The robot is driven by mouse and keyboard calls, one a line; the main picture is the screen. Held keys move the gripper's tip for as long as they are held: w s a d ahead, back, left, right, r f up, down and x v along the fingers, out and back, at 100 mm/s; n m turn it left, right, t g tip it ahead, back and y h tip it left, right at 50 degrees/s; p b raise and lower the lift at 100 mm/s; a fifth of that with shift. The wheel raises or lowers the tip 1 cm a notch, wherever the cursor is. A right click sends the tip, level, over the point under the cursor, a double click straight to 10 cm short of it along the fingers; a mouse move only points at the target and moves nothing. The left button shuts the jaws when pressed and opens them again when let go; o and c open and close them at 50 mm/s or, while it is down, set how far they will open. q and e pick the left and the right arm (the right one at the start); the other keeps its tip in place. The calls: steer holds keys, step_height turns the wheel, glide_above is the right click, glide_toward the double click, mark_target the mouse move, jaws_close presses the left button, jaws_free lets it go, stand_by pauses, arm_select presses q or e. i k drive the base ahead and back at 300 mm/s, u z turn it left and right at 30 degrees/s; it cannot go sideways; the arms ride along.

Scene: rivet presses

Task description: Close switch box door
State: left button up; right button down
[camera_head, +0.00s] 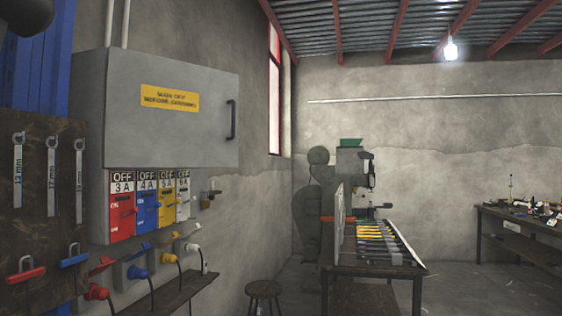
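The grey switch box (92,150) hangs on the left wall. Its grey door panel (185,130) has a yellow label (169,98) and a dark handle (231,120) near its right edge. The panel covers the upper part. Neither my left nor my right gripper is in view.
Colored plugs with cables hang below the box above a narrow shelf (170,294). A tool board (40,190) is at the left. A stool (264,289), a press (355,170) and a workbench (350,268) stand ahead. Another table (500,222) is at the right.

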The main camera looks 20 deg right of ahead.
mark_target(160, 111)
steer(key=z, duration=0.25)
steer(key=i, duration=1.1)
steer(key=u, duration=0.25)
